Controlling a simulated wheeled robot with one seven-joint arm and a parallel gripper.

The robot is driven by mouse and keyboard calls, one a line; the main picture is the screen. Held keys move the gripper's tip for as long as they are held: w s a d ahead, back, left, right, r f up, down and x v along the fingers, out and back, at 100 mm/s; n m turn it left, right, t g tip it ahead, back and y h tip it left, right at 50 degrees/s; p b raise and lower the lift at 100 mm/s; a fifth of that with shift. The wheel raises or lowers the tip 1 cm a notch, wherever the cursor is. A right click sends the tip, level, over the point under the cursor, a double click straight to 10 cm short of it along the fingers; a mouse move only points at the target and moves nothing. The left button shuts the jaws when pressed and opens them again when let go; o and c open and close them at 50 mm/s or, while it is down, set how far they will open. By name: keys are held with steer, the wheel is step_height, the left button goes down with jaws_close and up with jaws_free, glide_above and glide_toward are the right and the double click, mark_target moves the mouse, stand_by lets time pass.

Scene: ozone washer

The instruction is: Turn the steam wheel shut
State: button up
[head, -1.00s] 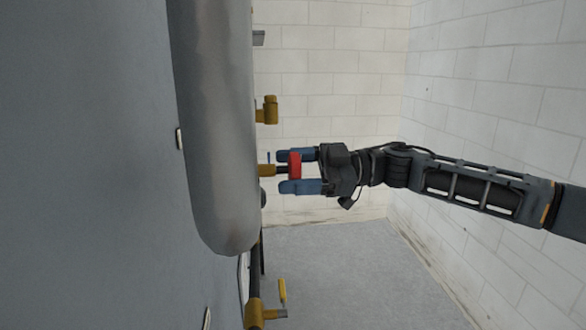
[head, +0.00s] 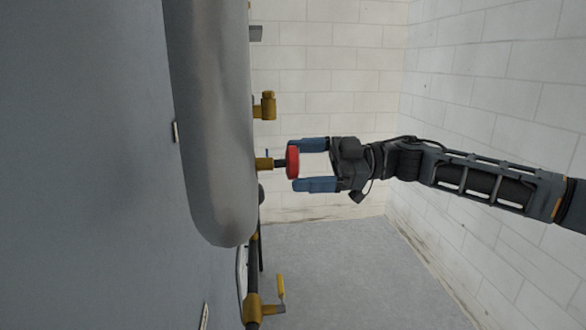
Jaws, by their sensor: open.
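The steam wheel (head: 293,163) is a small red handwheel, seen nearly edge-on in the head view. It sits on a dark stem from a yellow brass valve body (head: 263,164) beside the grey tank. My gripper (head: 306,166) comes in from the right with its two blue fingers apart, one above and one below the wheel's level. The fingertips are at the wheel's right side, and a gap shows between the wheel and my palm. The upper fingertip overlaps the wheel's edge in the picture; I cannot tell whether it touches.
The large grey tank (head: 208,120) stands left of the valve. Another brass fitting (head: 265,105) is above it, and a yellow-handled valve (head: 263,308) on a dark pipe is below. Pale block walls (head: 480,90) stand behind. Open grey floor (head: 330,275) shows at the bottom.

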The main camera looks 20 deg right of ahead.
steer(key=shift+b+v, duration=0.55)
steer(key=shift+v, duration=2.05)
